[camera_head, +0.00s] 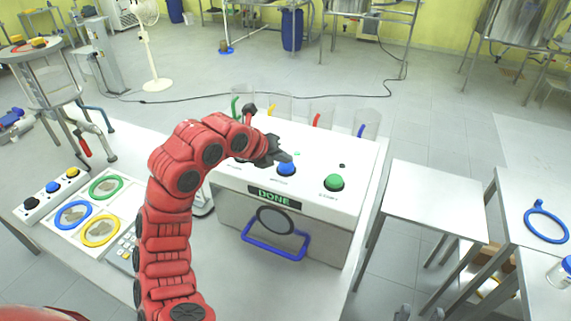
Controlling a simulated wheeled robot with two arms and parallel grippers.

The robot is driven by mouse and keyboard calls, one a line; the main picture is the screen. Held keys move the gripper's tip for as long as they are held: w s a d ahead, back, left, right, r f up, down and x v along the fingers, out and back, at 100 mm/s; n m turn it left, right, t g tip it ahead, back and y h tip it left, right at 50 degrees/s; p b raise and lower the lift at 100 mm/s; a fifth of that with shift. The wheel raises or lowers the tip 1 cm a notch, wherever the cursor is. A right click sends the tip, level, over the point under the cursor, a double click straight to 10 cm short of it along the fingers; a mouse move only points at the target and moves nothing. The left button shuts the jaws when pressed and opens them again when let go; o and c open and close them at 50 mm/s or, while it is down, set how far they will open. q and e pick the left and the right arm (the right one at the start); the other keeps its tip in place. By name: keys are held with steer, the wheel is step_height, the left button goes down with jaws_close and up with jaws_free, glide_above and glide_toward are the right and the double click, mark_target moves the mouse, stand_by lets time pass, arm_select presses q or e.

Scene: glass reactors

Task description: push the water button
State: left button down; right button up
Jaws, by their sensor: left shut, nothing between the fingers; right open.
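A white machine (352,215) stands on the table with a display (270,197) reading DONE. On its top are a blue button (287,170) and a green button (334,182); their small labels are too blurred to read, so I cannot tell which one is the water button. My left gripper (285,157) is shut and empty, its tips right at the upper edge of the blue button. I cannot tell whether they touch it. My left arm and gripper hide the left part of the top. What seem to be the fingertips of my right gripper (420,314) show apart at the bottom edge.
Clear containers with coloured handles (318,117) stand behind the machine. A blue handle (275,248) sticks out of its front. On the left are a tray with coloured rings (101,231) and a button box (53,188). A bare white side table (432,200) stands to the right.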

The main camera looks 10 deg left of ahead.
mark_target(284, 167)
arm_select(q)
steer(key=shift+f, duration=0.15)
steer(key=shift+r+b, duration=0.5)
steer(key=shift+r, duration=0.15)
steer(key=shift+r, duration=0.6)
step_height(284, 167, up, 4)
steer(key=shift+r, duration=0.1)
steer(key=shift+r+p, duration=0.25)
steer(key=shift+p, duration=0.15)
